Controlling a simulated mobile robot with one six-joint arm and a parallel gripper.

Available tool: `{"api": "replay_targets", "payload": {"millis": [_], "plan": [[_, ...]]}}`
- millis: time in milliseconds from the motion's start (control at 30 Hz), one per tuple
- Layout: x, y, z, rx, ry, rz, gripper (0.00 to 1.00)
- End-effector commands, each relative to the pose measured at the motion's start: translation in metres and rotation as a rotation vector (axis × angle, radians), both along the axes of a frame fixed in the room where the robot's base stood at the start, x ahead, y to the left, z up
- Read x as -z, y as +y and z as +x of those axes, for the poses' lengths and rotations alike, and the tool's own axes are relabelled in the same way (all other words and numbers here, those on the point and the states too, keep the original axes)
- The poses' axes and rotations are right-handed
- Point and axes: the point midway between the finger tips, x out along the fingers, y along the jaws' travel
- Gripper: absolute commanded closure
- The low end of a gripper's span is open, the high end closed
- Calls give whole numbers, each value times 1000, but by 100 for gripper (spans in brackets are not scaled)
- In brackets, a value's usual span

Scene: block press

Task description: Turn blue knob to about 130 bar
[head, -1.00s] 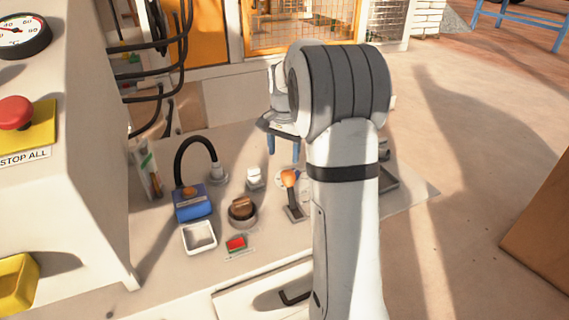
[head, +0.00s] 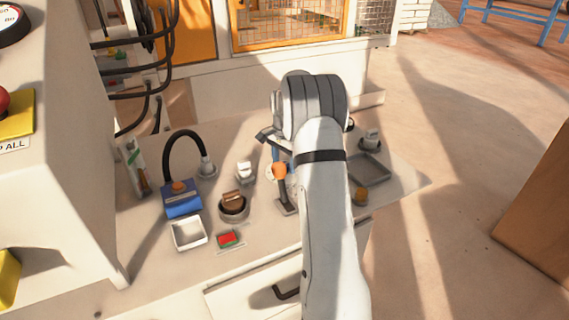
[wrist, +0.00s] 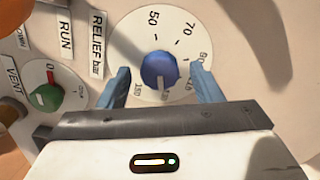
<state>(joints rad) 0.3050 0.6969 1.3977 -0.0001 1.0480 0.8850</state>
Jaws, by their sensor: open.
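The blue knob (wrist: 159,71) sits on a round white dial (wrist: 133,42) labelled RELIEF bar. A small pale mark on the knob's upper part seems to face 50. My gripper (wrist: 161,80) is open, with one blue finger on each side of the knob and gaps between. In the head view, my arm hides the knob and most of the gripper; a blue finger (head: 275,154) shows.
An orange-tipped lever (head: 280,172) stands close to my gripper. A green knob (wrist: 47,98) marked VENT is left of the dial. A grey tray (head: 371,168) is right.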

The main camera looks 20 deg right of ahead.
Motion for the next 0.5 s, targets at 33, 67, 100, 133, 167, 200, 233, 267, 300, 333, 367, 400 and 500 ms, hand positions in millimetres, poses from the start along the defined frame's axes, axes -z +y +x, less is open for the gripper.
{"api": "replay_targets", "payload": {"millis": [33, 67, 100, 133, 167, 200, 233, 267, 300, 333, 367, 400, 500], "plan": [[2, 0, 0, 0, 0, 0, 41], [2, 0, 0, 0, 0, 0, 41], [2, 0, 0, 0, 0, 0, 41], [2, 0, 0, 0, -1, 0, 41], [2, 0, 0, 0, -1, -1, 41], [2, 0, 0, 0, -1, -1, 41], [2, 0, 0, 0, -1, -1, 41], [2, 0, 0, 0, -1, 0, 41], [2, 0, 0, 0, -1, -1, 43], [2, -1, 0, 0, -1, -1, 46], [2, -1, 0, 0, -1, -1, 48], [2, -1, 0, 0, -1, -1, 52], [2, -1, 0, 1, -1, -1, 60]]}}
